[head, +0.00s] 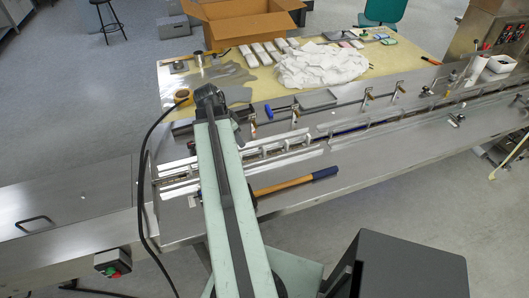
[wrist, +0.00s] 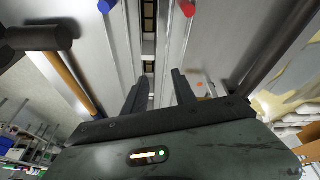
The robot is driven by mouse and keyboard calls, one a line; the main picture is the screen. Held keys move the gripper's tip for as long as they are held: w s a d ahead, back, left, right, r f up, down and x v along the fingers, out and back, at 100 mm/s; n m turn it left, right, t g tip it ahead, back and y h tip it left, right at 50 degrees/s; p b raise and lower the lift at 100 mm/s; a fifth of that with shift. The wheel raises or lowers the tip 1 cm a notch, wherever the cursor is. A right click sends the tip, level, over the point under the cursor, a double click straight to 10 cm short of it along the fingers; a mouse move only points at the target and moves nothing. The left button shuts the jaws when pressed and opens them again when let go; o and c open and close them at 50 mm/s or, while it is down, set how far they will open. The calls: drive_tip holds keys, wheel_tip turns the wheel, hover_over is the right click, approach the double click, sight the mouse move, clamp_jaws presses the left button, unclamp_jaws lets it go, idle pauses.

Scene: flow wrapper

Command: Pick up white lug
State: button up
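I cannot make out the white lug for certain in either view. In the wrist view, a narrow channel (wrist: 149,45) with pale and dark segments runs between metal rails, and its near end lies between my fingers. My gripper (wrist: 160,85) is open there, its two dark fingers apart on either side of the channel, with nothing seen gripped. In the head view, my arm reaches over the left part of the metal conveyor (head: 400,150), and its end hides what lies below it.
A hammer with a blue-ended wooden handle (head: 295,182) lies on the conveyor's front side. A black cable (head: 143,190) hangs left of my arm.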

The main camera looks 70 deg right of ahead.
sight(263, 147)
drive_tip(key=s+d+m, duration=0.3)
drive_tip(key=s+d, duration=0.1)
drive_tip(key=s, duration=0.3)
drive_tip(key=shift+g, duration=0.4)
drive_tip(key=b+x, duration=0.5)
drive_tip(key=a+b+x, duration=0.1)
drive_tip(key=b+x, duration=0.1)
drive_tip(key=shift+w+f+b, duration=0.1)
drive_tip(key=shift+f+b, duration=0.25)
drive_tip(key=shift+f, duration=0.05)
drive_tip(key=shift+d+r, duration=0.1)
drive_tip(key=shift+r, duration=0.1)
clamp_jaws()
